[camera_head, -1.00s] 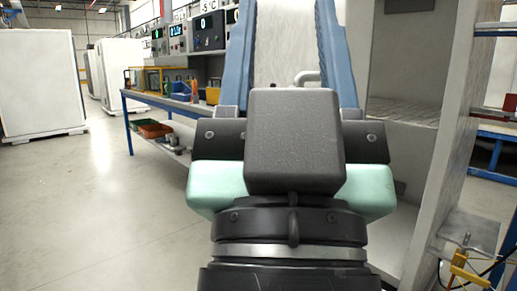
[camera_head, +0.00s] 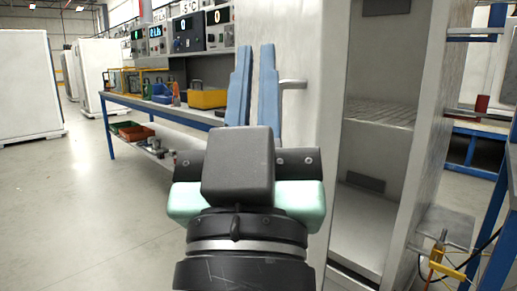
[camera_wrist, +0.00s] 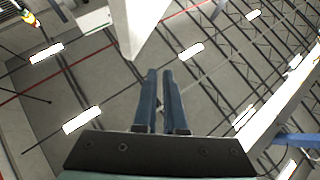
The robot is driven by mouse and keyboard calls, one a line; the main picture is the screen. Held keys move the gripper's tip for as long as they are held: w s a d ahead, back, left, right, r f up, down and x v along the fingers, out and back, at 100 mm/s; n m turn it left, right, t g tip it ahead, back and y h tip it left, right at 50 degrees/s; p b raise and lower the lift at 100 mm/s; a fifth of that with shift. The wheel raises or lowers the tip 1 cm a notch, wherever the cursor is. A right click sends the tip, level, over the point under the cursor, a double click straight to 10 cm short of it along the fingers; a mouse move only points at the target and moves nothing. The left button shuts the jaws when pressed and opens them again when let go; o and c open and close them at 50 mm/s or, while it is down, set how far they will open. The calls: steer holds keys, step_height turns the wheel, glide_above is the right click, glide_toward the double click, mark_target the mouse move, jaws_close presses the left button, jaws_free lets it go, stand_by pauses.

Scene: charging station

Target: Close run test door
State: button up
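The run test door (camera_head: 318,60) is a tall pale panel swung open at the left side of a grey cabinet (camera_head: 433,100). Its metal handle (camera_head: 293,84) stands out near the blue fingers in the head view. My gripper (camera_head: 255,50) points up and away in front of the door, with a narrow gap between its fingers and nothing visible in it. The fingers also show in the wrist view (camera_wrist: 159,72), apart. A pale panel edge (camera_wrist: 136,30) shows beyond the tips there. I cannot tell whether the gripper touches the door. My wrist hides the door's lower part.
The cabinet's open interior shows a shelf (camera_head: 380,112). A blue-legged workbench (camera_head: 165,105) with instruments and bins stands to the left. A blue-framed table (camera_head: 482,130) stands at the right. A yellow clamp with cables (camera_head: 447,268) is at lower right. The left floor is clear.

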steer(key=w+f+g+p, duration=0.1)
steer(key=w, duration=0.1)
steer(key=w+a+n+g+h+p, duration=0.1)
steer(key=w+p, duration=0.1)
steer(key=w+f+n+g+p, duration=0.1)
steer(key=w+p, duration=0.1)
steer(key=shift+w+a+f, duration=0.15)
steer(key=shift+w+f, duration=0.05)
steer(key=shift+f, duration=0.15)
jaws_close()
steer(key=w+a+f+n+g+h+p, duration=0.1)
steer(key=a+f+n+g+h+p, duration=0.15)
steer(key=f+n+p, duration=0.45)
steer(key=w+a+f+n+g+h+p, duration=0.1)
steer(key=a+f+n+g+p, duration=0.1)
steer(key=f+n+g+p, duration=0.4)
steer(key=w+d+f+m+t, duration=0.1)
steer(key=w+d+f+t, duration=0.1)
steer(key=w+d, duration=0.4)
steer(key=x, duration=0.5)
steer(key=shift+a, duration=0.45)
steer(key=shift+w+d+f+t, duration=0.1)
steer(key=shift+f+t, duration=0.05)
steer(key=shift+t, duration=0.1)
